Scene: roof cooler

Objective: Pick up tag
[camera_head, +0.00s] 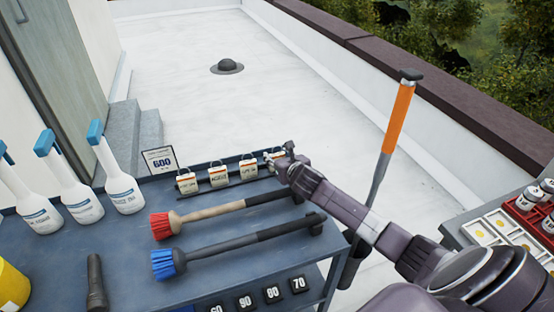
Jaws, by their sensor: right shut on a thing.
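Several small cream tags with dark print stand in a row along the back edge of the blue-grey cart: the left one (187,183), a middle one (218,177) and another (248,170). My right gripper (281,160) reaches in from the right to the right end of this row. It is shut on the rightmost tag (272,157), which is partly hidden by the fingers. I cannot tell whether this tag is lifted clear of the rack. My left gripper is not in view.
The cart (110,232) holds a red brush (163,226), a blue brush (165,264), several spray bottles (78,200) and a black flashlight (96,280). A sign reading 600 (161,161) stands behind. An orange-handled tool (396,120) stands upright beyond my right arm. Trays (500,225) lie right.

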